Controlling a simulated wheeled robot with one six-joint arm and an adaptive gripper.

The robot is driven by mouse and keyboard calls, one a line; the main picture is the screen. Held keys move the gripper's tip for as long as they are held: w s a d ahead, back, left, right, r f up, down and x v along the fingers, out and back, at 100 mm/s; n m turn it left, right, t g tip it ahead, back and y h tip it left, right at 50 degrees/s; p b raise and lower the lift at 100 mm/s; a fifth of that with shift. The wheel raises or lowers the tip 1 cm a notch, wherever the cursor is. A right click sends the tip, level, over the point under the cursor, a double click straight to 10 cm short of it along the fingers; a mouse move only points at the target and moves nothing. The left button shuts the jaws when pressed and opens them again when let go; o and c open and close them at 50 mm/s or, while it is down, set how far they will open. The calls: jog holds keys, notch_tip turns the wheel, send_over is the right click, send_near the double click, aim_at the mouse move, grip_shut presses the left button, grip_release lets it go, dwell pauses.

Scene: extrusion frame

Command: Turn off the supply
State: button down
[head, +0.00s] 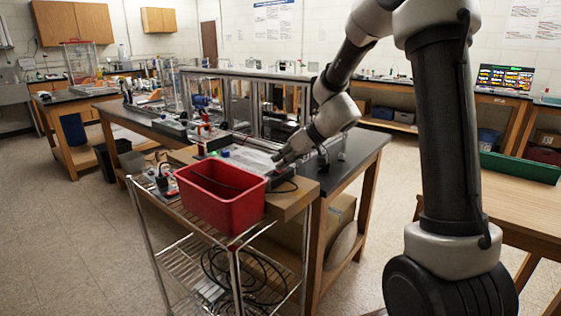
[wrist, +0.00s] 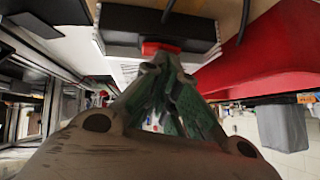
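In the wrist view, a black box (wrist: 197,35), which looks like the supply, has a red switch (wrist: 160,47) on its near face. My gripper (wrist: 159,64) points straight at the red switch, with its fingertips close together and nothing seen between them. The tips are at or just short of the switch; I cannot tell if they touch, nor which way the switch is set. In the head view, the dark box (head: 281,177) sits at the wooden top's right end, and my gripper (head: 277,160) reaches down to it from the right.
A red bin (head: 213,207) stands beside the box and also fills the right of the wrist view (wrist: 265,55). A wire cart (head: 240,262) holds coiled cables below. An extrusion frame (head: 240,75) stands on the dark bench behind. Floor is open at left.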

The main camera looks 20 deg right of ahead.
aim_at(285, 171)
jog(key=shift+w+d, duration=0.3)
jog(key=shift+d, duration=0.2)
jog(key=shift+w+r, duration=0.15)
jog(key=shift+r, duration=0.2)
jog(key=r, duration=0.3)
jog(key=shift+w+d, duration=0.2)
jog(key=shift+d, duration=0.15)
jog(key=v, duration=1)
jog(key=shift+d, duration=0.25)
jog(key=shift+w, duration=0.1)
jog(key=shift+s+a+r+y, duration=0.25)
jog(key=shift+s+a+y, duration=0.1)
jog(key=shift+s, duration=0.1)
